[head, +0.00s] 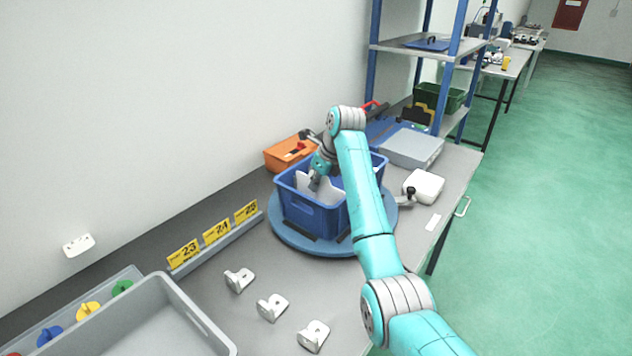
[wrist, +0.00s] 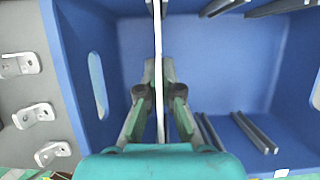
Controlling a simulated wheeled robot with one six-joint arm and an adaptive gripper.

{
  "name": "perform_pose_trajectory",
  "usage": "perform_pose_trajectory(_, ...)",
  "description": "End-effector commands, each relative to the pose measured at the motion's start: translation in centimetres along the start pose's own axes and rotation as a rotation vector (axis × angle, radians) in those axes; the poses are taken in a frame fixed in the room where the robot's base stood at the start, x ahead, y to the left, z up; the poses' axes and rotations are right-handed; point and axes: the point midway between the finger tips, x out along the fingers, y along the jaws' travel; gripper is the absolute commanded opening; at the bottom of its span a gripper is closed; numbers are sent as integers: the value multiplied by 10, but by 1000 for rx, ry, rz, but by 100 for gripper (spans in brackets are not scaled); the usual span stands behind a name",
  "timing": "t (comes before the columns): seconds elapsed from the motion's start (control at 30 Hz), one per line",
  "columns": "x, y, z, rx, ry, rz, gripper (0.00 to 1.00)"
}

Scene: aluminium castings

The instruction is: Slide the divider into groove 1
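The white divider (wrist: 158,35) stands edge-on between the fingers of my gripper (wrist: 160,92) in the wrist view, with a finger against each face. It is inside the blue crate (head: 312,218), and in the head view the divider (head: 304,187) shows partly above the near wall. Dark groove rails (wrist: 255,132) run along two opposite walls of the crate. The divider lines up with the leftmost rails at the top of the wrist view. Its lower edge and the rails behind my gripper are hidden, so I cannot tell how deep it sits. No groove number is readable.
The crate stands on a round blue turntable (head: 286,236) with a dark-knobbed clamp (head: 409,192) at right. Three white castings (head: 272,307) and a grey tray (head: 190,307) lie nearer.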

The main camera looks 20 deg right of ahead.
Motion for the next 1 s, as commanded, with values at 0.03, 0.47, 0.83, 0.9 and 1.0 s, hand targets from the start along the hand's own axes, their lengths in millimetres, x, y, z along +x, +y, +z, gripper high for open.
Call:
perform_pose_trajectory(0.03,1,0,-1,0,0,0,0)
perform_pose_trajectory(0.47,6,0,-3,0,0,0,35)
perform_pose_trajectory(0.83,-1,0,-2,0,-1,-1,35)
perform_pose_trajectory(0.9,-10,-1,-2,0,-1,-1,35)
perform_pose_trajectory(1.0,-26,-1,-2,0,-2,-2,35)
